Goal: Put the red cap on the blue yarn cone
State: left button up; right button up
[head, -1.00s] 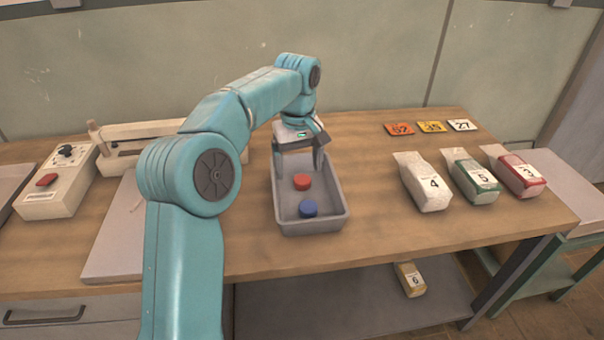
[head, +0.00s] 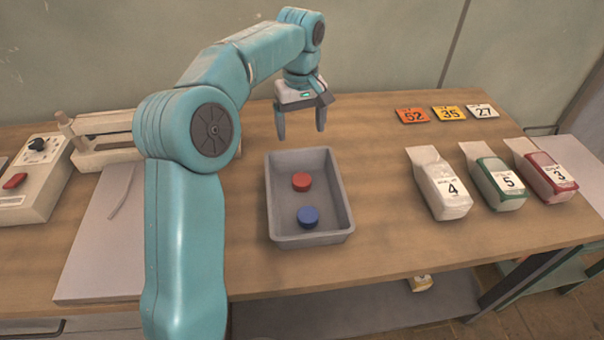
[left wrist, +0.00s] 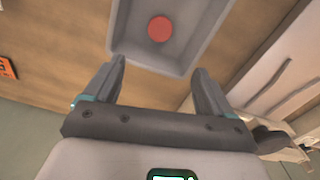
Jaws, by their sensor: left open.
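The red cap (head: 301,181) lies in the grey tray (head: 347,208), toward its back half; it also shows in the left wrist view (left wrist: 160,28). A blue round cap-like piece (head: 308,216) lies in front of it in the same tray. I see no blue yarn cone in these views. My left gripper (head: 301,134) is open and empty, above the table just behind the tray's back edge. In the left wrist view its two fingers (left wrist: 158,66) are apart, with the red cap beyond them. My right gripper is not in view.
Bags numbered 4 (head: 440,184), 5 (head: 494,178) and 3 (head: 545,171) stand right of the tray. Number cards (head: 448,113) lie behind them. A control box (head: 35,180) and a grey board (head: 110,240) are at left. The table between tray and bags is clear.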

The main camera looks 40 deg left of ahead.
pick_arm(q)
jog(key=b, duration=0.1)
send_over(302, 179)
jog(key=f, duration=1.1)
jog(key=shift+w+a, duration=0.15)
jog(key=shift+w, duration=0.05)
jog(key=shift+s+f, duration=0.25)
jog(key=shift+f, duration=0.25)
notch_tip(302, 179, down, 5)
jog(key=shift+w+r, duration=0.1)
jog(key=shift+r, duration=0.2)
jog(key=c, duration=1.1)
